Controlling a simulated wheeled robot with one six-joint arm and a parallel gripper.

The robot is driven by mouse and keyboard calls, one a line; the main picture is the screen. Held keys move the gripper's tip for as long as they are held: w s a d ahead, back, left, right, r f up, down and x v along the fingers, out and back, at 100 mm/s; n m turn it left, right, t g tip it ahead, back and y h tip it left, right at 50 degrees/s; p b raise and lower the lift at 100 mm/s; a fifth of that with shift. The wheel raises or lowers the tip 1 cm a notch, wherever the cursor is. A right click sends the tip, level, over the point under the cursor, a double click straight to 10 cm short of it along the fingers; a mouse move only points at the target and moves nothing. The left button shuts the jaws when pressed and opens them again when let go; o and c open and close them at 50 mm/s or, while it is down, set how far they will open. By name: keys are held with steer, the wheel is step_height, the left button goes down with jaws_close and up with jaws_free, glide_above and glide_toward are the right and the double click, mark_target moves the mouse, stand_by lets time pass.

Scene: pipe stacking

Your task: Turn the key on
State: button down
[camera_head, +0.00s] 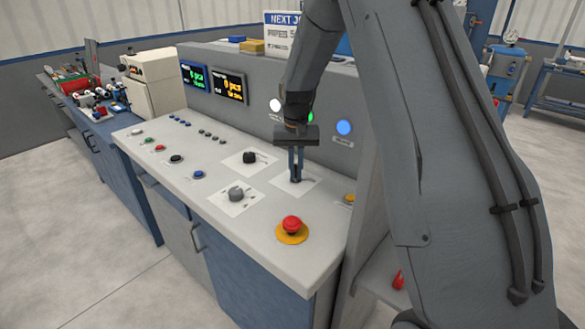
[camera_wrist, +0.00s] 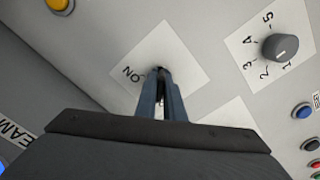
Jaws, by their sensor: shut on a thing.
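The key's white label plate (camera_head: 308,185) lies on the console top below my gripper. In the wrist view the plate (camera_wrist: 178,55) shows the word ON beside the fingers. My gripper (camera_head: 296,178) points down onto this plate with its two blue fingers close together. In the wrist view my gripper (camera_wrist: 161,75) is shut on a small dark piece, the key (camera_wrist: 160,72), at the plate's middle. The key is mostly hidden between the fingers, and its turn angle cannot be told.
A red emergency button (camera_head: 291,223) on a yellow base sits near the front edge. A grey numbered knob (camera_head: 236,194) and a black knob (camera_head: 250,157) are to the left. A yellow button (camera_head: 350,198) is at the right. The panel (camera_head: 230,115) with screens and lamps rises behind.

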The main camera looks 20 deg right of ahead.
steer(key=shift+m+p, duration=0.35)
steer(key=shift+m, duration=1.45)
steer(key=shift+m, duration=0.3)
steer(key=shift+m+p, duration=0.35)
steer(key=shift+m, duration=1.05)
steer(key=shift+m, duration=0.7)
steer(key=shift+m+p, duration=0.3)
steer(key=shift+m, duration=0.7)
